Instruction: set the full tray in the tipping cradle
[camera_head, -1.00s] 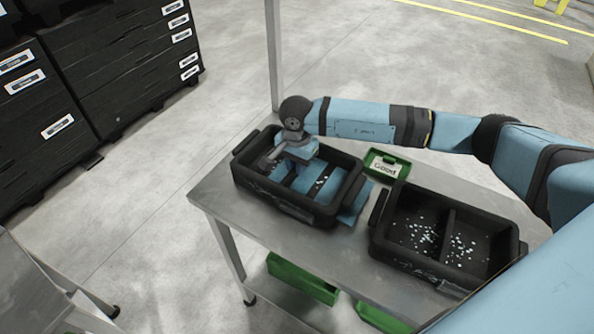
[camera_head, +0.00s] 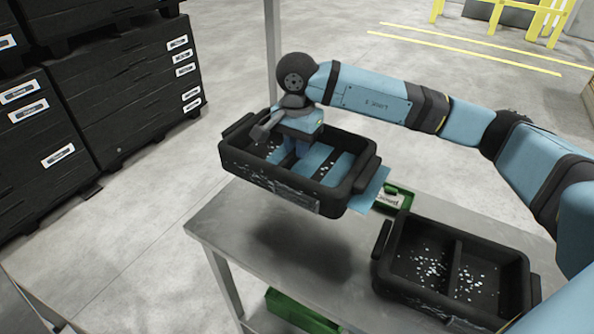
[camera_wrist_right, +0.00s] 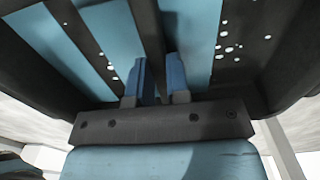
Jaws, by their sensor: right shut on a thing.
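A black tray (camera_head: 330,197) with small white pieces in it hangs above the metal table, its shadow on the tabletop below. My right gripper (camera_head: 292,158) reaches down into it from above. In the right wrist view, its blue fingers (camera_wrist_right: 160,78) are shut on the dark divider bar (camera_wrist_right: 150,35) of the tray. Blue flat strips (camera_head: 317,158) show inside the tray, and a blue piece (camera_head: 372,192) sticks out past its right end. My left gripper is not in view.
A second black tray (camera_head: 393,284) with two compartments and white pieces stands on the table (camera_head: 228,235). A small green labelled bin (camera_head: 400,194) is behind it. Another green bin (camera_head: 296,310) sits under the table. Stacked black crates (camera_head: 125,100) stand at the left, with open floor between.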

